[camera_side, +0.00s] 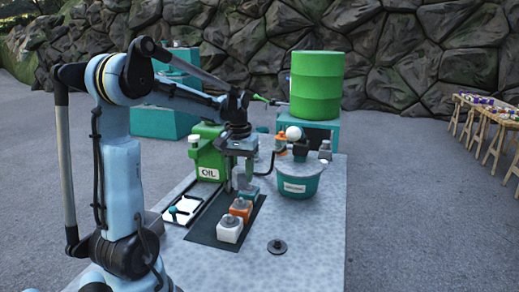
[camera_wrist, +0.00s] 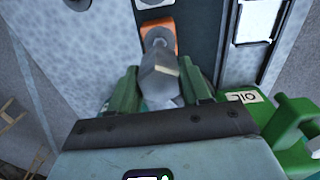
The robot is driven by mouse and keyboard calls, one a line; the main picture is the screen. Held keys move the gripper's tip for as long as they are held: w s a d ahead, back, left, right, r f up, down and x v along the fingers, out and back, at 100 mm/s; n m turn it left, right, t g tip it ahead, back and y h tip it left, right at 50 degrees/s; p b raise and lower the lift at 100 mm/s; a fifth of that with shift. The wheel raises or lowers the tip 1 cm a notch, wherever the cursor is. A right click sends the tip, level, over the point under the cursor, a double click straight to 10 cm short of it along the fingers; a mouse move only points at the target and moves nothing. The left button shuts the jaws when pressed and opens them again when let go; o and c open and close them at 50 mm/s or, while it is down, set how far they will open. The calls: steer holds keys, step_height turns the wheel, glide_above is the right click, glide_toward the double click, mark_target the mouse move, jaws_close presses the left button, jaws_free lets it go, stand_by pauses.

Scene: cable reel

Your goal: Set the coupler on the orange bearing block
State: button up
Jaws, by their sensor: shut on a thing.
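My gripper (camera_wrist: 160,88) is shut on the coupler (camera_wrist: 160,76), a grey metal piece between its two green fingers. In the side view my gripper (camera_side: 239,178) hangs over the row of blocks, near the teal block (camera_side: 250,193). The orange bearing block (camera_side: 241,208) sits in the middle of the row, with a grey round top. In the wrist view the orange block (camera_wrist: 158,31) lies just beyond the coupler's far end, partly hidden by it. The coupler appears above the blocks; the exact gap cannot be told.
The white block (camera_side: 229,230) is in front of the orange one on a dark mat (camera_side: 212,236). A dark flanged disc (camera_side: 277,247) lies at right. A green oil can (camera_side: 208,155), a white tray (camera_side: 184,211) and a teal tub (camera_side: 298,183) stand around.

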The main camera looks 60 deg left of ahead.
mark_target(241, 198)
steer(key=shift+f, duration=2.75)
steer(key=o, duration=1.2)
